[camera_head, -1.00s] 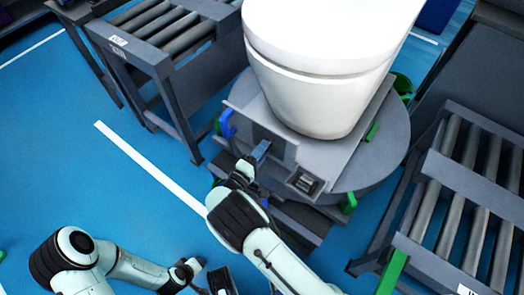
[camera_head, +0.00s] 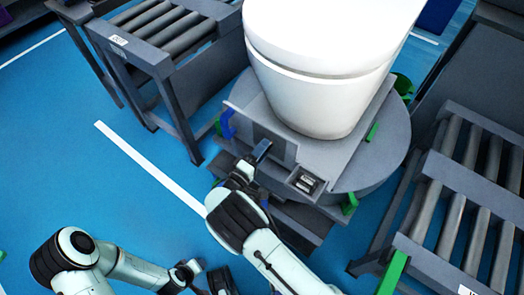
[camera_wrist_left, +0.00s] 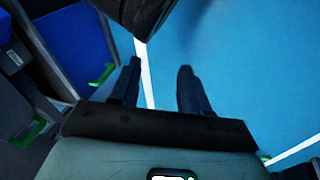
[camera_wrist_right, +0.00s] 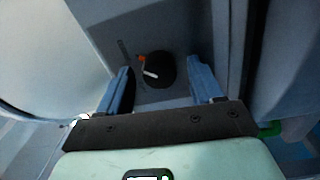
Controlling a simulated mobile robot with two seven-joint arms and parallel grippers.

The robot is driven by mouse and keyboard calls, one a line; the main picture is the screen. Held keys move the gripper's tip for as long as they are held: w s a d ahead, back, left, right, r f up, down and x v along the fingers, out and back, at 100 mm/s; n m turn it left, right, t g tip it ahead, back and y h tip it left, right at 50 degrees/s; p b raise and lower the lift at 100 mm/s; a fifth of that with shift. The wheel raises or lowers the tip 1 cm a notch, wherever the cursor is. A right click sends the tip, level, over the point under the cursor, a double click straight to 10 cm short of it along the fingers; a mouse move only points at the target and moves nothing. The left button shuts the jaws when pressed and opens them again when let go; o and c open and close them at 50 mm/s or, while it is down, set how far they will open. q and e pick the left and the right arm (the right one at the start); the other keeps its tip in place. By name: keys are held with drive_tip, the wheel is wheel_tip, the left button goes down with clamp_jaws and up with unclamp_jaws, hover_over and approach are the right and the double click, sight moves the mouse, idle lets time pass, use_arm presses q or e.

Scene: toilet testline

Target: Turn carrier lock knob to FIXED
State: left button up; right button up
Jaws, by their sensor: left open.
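The carrier lock knob (camera_wrist_right: 159,71) is a round dark knob with a white pointer mark and a small orange mark beside it. It is on a grey panel of the carrier (camera_head: 235,100). My right gripper (camera_wrist_right: 163,82) is open, with one finger on each side of the knob and visible space between. In the head view the right gripper (camera_head: 260,153) is at the carrier's front panel, and the knob cannot be made out there. My left gripper (camera_wrist_left: 158,75) is open and empty above the blue floor.
A white toilet (camera_head: 320,65) stands on the carrier, over a round grey turntable (camera_head: 385,150). A small dark switch box (camera_head: 306,182) sits right of the right gripper. Roller conveyors stand at the upper left (camera_head: 165,30) and right (camera_head: 460,200). Open floor lies to the left.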

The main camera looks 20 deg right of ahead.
use_arm(q)
drive_tip(key=shift+s+d+r+p, duration=0.6)
drive_tip(key=shift+s+r+p, duration=0.15)
drive_tip(key=shift+s+r, duration=0.1)
use_arm(e)
drive_tip(key=v, duration=1.3)
drive_tip(key=shift+a, duration=0.15)
drive_tip(key=shift+s+f, duration=0.1)
